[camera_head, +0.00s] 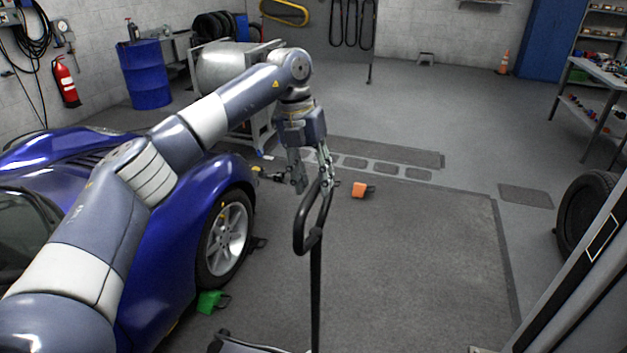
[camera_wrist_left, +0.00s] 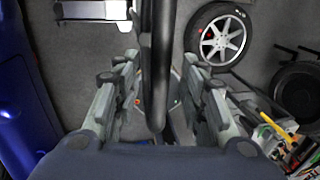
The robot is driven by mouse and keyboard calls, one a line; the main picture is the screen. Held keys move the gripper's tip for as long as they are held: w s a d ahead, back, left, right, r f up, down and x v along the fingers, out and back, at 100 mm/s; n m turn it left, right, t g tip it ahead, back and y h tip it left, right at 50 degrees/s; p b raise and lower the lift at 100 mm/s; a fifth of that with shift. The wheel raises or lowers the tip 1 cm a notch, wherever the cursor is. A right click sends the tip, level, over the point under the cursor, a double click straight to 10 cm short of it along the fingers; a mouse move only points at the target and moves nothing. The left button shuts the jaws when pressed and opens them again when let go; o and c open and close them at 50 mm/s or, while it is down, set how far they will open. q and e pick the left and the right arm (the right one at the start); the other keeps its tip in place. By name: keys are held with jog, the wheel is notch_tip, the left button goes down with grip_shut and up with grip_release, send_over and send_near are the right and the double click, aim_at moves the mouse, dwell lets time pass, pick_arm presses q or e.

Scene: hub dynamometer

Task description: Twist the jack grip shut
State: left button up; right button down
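The jack grip (camera_head: 300,232) is a black looped handle on top of a thin upright black pole (camera_head: 316,290). My left gripper (camera_head: 312,180) reaches down to the upper end of the grip, one finger on each side. In the left wrist view, the grip shows as a black bar (camera_wrist_left: 156,60) running between the two fingers, with gaps visible on both sides. The left gripper is open around the bar and does not appear to clamp it. Part of the jack's base (camera_head: 250,345) shows at the bottom edge; the rest is cut off. My right gripper is in no view.
A blue car (camera_head: 170,270) stands left of the grip, under my left arm. A loose tyre (camera_head: 592,215) is at the right. The floor mat (camera_head: 420,270) right of the pole is clear.

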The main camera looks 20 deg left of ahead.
pick_arm(q)
notch_tip(320, 180, up, 11)
jog(key=a, duration=0.2)
jog(key=shift+a+r, duration=0.15)
jog(key=shift+s, duration=0.1)
